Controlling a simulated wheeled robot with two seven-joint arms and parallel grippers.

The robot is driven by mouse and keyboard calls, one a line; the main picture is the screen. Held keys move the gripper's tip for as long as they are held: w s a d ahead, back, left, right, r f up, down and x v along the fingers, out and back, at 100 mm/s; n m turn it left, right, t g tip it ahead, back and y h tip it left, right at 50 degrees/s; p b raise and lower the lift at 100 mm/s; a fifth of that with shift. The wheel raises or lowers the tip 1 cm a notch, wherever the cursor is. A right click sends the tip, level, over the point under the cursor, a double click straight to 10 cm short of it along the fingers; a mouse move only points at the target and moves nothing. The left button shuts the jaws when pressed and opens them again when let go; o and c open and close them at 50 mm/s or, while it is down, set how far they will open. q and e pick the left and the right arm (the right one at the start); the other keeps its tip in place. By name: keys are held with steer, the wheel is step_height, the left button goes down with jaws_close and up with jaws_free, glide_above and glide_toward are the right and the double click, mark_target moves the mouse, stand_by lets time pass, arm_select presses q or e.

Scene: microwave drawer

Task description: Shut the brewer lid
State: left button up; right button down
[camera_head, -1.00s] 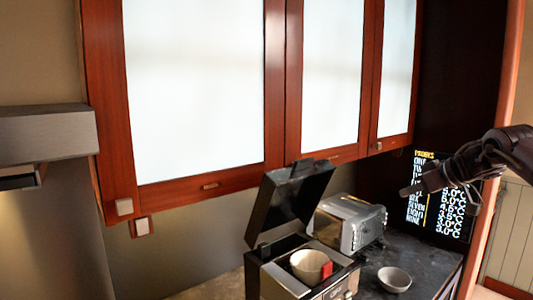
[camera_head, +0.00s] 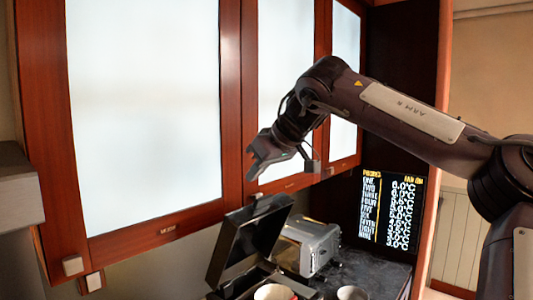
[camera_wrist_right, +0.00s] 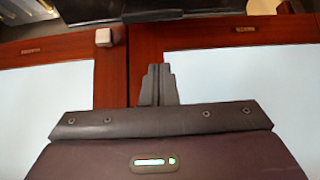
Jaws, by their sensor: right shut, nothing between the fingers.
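The brewer lid (camera_head: 250,238) is a dark panel standing raised and open above the brewer (camera_head: 232,290), at the bottom of the head view. A pale cup (camera_head: 274,292) sits in the brewer, partly cut off by the frame's lower edge. My right gripper (camera_head: 254,168) is shut and empty, above the lid and in front of the cabinet doors, apart from the lid. Its closed fingers also show in the right wrist view (camera_wrist_right: 158,82). My left gripper is not in view.
Wall cabinets with red-brown frames (camera_head: 232,110) and pale panels hang behind my right arm. A silver toaster (camera_head: 310,247) stands right of the lid, with a bowl (camera_head: 352,293) in front. A dark temperature display (camera_head: 391,210) stands at the right.

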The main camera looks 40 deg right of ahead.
mark_target(262, 197)
steer(key=shift+p+x, duration=0.3)
steer(key=shift+x, duration=0.5)
steer(key=shift+w+a+f, duration=0.2)
steer(key=shift+w+f, duration=0.05)
steer(key=s, duration=0.1)
steer(key=s+f+p, duration=0.1)
steer(key=s, duration=0.1)
steer(key=shift+s+d+f, duration=0.15)
steer(key=shift+s+d, duration=0.15)
steer(key=shift+d, duration=0.1)
steer(key=shift+s+f, duration=0.15)
steer(key=shift+a, duration=0.1)
steer(key=shift+w, duration=0.2)
